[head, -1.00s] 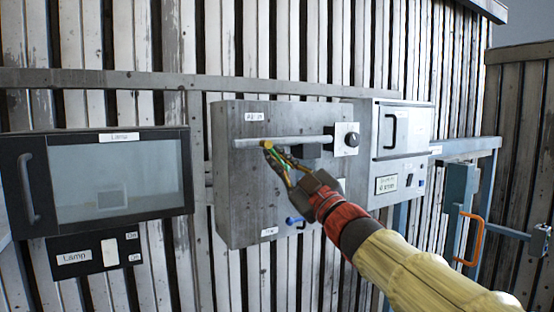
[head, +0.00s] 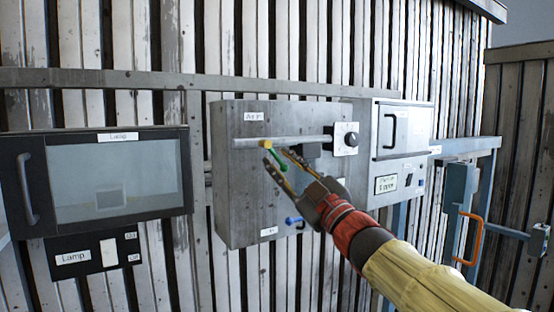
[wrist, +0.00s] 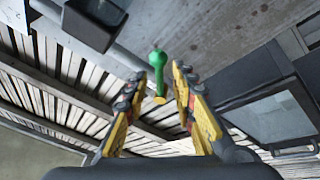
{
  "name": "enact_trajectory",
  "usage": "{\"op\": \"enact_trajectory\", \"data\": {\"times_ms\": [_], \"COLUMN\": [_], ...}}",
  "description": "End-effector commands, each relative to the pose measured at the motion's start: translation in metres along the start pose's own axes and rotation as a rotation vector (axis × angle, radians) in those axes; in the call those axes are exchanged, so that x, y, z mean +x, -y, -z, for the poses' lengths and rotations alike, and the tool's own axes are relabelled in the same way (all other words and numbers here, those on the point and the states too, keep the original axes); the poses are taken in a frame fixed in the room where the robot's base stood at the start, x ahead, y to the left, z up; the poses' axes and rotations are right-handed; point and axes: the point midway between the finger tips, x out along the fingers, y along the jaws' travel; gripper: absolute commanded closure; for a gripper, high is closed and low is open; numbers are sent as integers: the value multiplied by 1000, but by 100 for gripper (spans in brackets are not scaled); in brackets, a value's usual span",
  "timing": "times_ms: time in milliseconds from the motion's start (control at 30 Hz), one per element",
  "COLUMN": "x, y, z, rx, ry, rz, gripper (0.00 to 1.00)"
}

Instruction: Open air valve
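The lever slopes down and right from the pivot. My gripper (head: 277,158) is open, with its two yellow fingertips on either side of the lever in the head view. In the wrist view, the green lever (wrist: 157,66) shows between and beyond the tips of my gripper (wrist: 160,76). No finger clearly touches it.
The valve is on a grey box (head: 235,185) with a black knob (head: 351,140) and a blue handle (head: 293,221). A lamp cabinet (head: 120,185) hangs left. A box with a small display (head: 386,184) and an orange handle (head: 470,238) are right.

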Motion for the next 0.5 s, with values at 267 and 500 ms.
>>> {"op": "enact_trajectory", "data": {"times_ms": [267, 500], "x": [-59, -90], "y": [-1, 0], "z": [0, 0], "rx": [-1, -2], "ry": [2, 1], "rz": [-2, -1], "gripper": [74, 74]}}
